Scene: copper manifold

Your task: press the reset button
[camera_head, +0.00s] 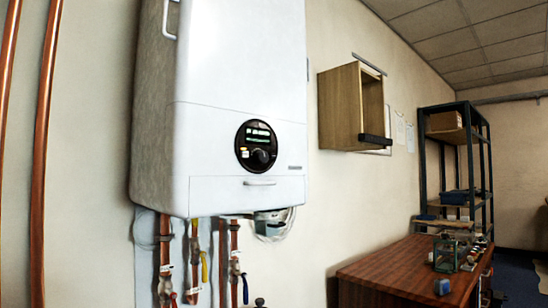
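A white wall-mounted boiler (225,65) fills the middle left of the head view. Its round black control panel (256,146) faces me and carries a greenish lit display (258,133), a dark knob (261,157) and a small yellowish lit spot (244,153) left of the knob. I cannot tell which of these is the reset button; the details are too small. A drawer-like flap with a handle (260,183) sits below the panel. Neither of my grippers is in view, and nothing touches the panel.
Copper pipes (42,150) run up the left wall. Valved pipes (194,262) hang under the boiler. An open wooden wall cabinet (340,105) juts out right of it. A wooden workbench (390,268) with tools and a dark shelf rack (424,160) stand at right. Space before the panel looks clear.

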